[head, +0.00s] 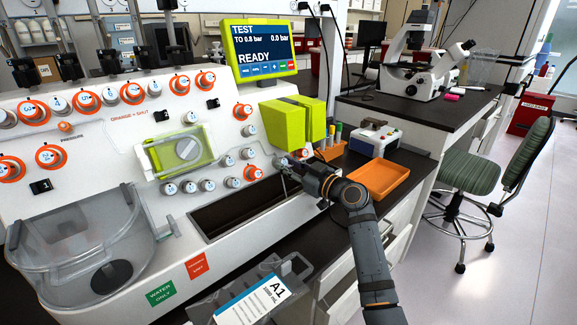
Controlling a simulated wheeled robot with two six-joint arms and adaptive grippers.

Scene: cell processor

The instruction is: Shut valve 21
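The white cell processor panel (110,140) carries several round valve knobs. Some have orange rings, such as the knob (250,173) left of my gripper; others show grey or white, such as the knob (207,185). A label reading "ORANGE = SHUT" (140,116) is on the panel. My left gripper is not in view.
A green-framed screen (260,49) reads "TEST" and "READY". The green block (292,122) juts out above my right gripper. A dark trough (235,207) lies below the knobs.

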